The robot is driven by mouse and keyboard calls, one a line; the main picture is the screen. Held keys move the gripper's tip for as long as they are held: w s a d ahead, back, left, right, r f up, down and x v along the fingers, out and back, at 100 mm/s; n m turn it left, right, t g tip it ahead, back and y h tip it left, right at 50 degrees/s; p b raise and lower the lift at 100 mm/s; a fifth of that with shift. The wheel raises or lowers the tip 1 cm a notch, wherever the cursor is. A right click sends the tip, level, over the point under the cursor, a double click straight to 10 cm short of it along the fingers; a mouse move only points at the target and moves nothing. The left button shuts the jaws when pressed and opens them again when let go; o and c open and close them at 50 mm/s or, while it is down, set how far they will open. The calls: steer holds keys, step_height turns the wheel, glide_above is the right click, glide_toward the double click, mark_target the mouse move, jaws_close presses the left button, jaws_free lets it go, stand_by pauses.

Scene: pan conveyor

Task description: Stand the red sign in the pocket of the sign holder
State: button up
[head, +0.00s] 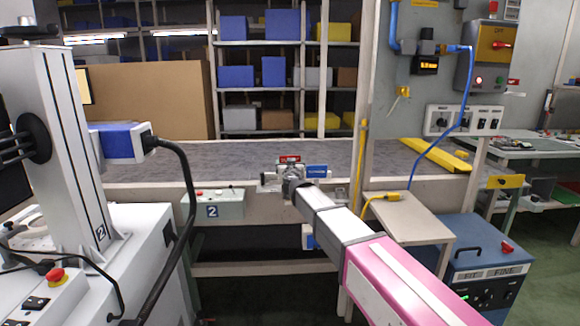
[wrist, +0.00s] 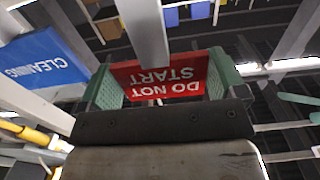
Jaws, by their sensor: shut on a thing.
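The red sign (wrist: 165,78), lettered DO NOT START, is between the green-padded fingers of my gripper (wrist: 162,82) in the wrist view, its lettering upside down there. My gripper is shut on it. In the head view the red sign (head: 289,158) shows as a small red strip just above my gripper (head: 291,172), at the conveyor's front edge. A blue sign (head: 317,171) is close on the right; in the wrist view the blue sign (wrist: 42,62) reads CLEANING. A grey bar (wrist: 147,30) overlaps the red sign's edge. I cannot clearly make out the holder's pocket.
The grey conveyor belt (head: 240,158) runs behind my gripper. A grey-green box marked 2 (head: 220,205) hangs left below the rail. A yellow bar (head: 436,154) lies on the belt at right. A small side table (head: 410,216) and blue cabinet (head: 490,262) stand right of my arm.

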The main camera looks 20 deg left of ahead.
steer(key=shift+f, duration=2.15)
steer(key=o, duration=0.7)
steer(key=v, duration=1)
steer(key=shift+s+d, duration=0.2)
steer(key=shift+s, duration=0.15)
